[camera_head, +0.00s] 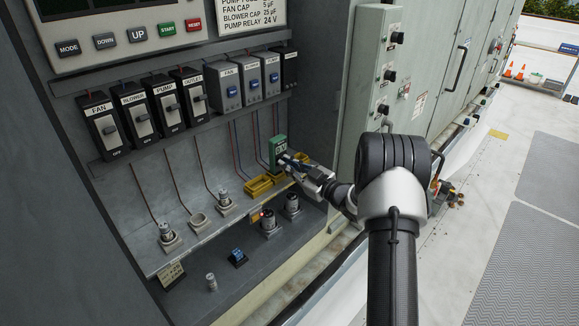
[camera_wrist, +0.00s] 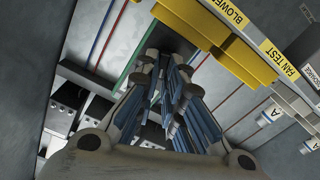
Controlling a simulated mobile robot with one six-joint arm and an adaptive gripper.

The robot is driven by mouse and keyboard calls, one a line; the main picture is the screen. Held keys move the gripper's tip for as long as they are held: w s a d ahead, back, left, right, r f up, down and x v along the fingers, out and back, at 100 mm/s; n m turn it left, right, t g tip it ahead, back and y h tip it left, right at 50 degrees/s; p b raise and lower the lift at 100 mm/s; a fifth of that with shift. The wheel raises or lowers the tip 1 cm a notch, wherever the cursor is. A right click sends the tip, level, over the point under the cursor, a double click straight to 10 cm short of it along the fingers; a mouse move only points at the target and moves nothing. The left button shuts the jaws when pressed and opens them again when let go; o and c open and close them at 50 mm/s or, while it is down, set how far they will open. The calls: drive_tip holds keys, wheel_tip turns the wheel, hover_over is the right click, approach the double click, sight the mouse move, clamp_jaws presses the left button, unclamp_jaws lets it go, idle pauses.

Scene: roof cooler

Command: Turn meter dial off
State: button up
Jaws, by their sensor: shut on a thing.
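The meter, a small green-cased device (camera_head: 278,146), stands at the back of the ledge against the cabinet's rear panel. My gripper (camera_head: 289,160) reaches in from the right at the meter's lower front. In the wrist view its blue-padded fingers (camera_wrist: 172,75) are close together on something small at the meter's face. I take this to be the dial; the fingers hide it, and its setting cannot be read.
Yellow trays (camera_head: 259,186) labelled BLOWER and FAN TEST sit beside the meter, close to my fingers. Labelled switches (camera_head: 103,124) line the panel above. A grey cabinet (camera_head: 372,85) stands right of the opening.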

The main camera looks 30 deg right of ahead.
drive_tip(key=shift+f+n+b, duration=0.1)
drive_tip(key=shift+n+b, duration=0.2)
drive_tip(key=shift+b, duration=0.3)
clamp_jaws()
drive_tip(key=n+b, duration=0.2)
drive_tip(key=b, duration=0.2)
drive_tip(key=n+b, duration=0.2)
drive_tip(key=b, duration=0.1)
drive_tip(key=n+b, duration=0.3)
drive_tip(key=b, duration=0.1)
drive_tip(key=shift+s+a+f+b, duration=0.1)
drive_tip(key=shift+a+f+b, duration=0.1)
drive_tip(key=shift+a+b, duration=0.15)
drive_tip(key=shift+r, duration=0.1)
drive_tip(key=o, duration=0.7)
unclamp_jaws()
drive_tip(key=shift+c, duration=0.2)
drive_tip(key=shift+d, duration=0.1)
drive_tip(key=v, duration=1.2)
